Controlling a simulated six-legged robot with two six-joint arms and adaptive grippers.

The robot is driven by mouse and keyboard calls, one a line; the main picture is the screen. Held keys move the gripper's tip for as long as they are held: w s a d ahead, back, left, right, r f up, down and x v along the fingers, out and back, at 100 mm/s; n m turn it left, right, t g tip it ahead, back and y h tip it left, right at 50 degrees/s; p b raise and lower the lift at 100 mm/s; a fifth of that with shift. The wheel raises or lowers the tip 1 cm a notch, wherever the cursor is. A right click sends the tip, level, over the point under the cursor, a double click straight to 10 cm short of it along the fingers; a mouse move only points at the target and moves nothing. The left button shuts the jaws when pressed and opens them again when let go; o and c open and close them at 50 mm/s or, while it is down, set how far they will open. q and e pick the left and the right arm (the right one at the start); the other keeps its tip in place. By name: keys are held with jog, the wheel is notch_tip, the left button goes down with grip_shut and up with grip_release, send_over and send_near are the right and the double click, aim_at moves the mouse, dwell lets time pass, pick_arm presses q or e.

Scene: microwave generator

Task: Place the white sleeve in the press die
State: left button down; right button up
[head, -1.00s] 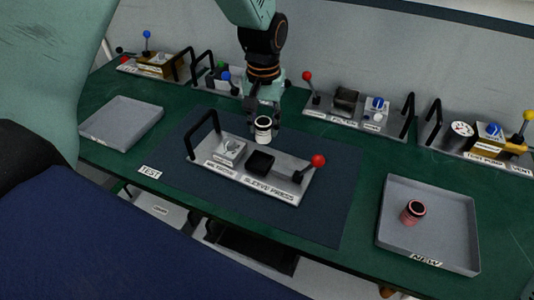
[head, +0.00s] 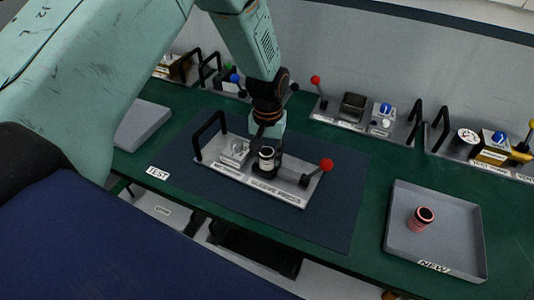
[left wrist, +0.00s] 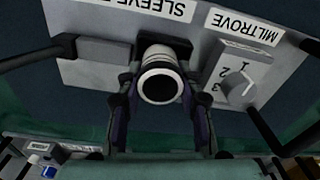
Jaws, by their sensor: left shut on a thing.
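The white sleeve (head: 266,156), a short white cylinder with a dark open bore, is held by my left gripper (head: 267,146). In the left wrist view the sleeve (left wrist: 158,60) is between the two dark fingers, its dark round end toward the camera. The press die (head: 262,170) is a black block on the grey sleeve press plate (head: 228,170). The sleeve is right at the die and overlaps it in both views, upright in the head view. I cannot tell whether it is seated in the die or just above it. My right gripper is not in view.
The press has a red-knobbed lever (head: 326,165) on the right, a black handle (head: 211,125) on the left and a small dial block (head: 235,152). A grey tray (head: 460,243) labelled NEW holds a reddish ring (head: 421,218). More stations line the back.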

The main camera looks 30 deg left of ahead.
pick_arm(q)
jog(key=shift+s+d+f, duration=0.1)
jog(key=shift+d+f, duration=0.2)
jog(key=shift+d, duration=0.15)
jog(key=shift+s+f, duration=0.25)
jog(key=shift+s, duration=0.1)
jog(key=c, duration=1.3)
grip_release()
jog(key=o, duration=0.4)
jog(key=shift+w+a+f, duration=0.2)
jog(key=shift+w+f, duration=0.1)
jog(key=shift+w, duration=0.05)
jog(key=shift+o, duration=0.2)
jog(key=shift+s+r, duration=0.1)
jog(key=shift+r, duration=0.1)
jog(key=shift+w, duration=0.2)
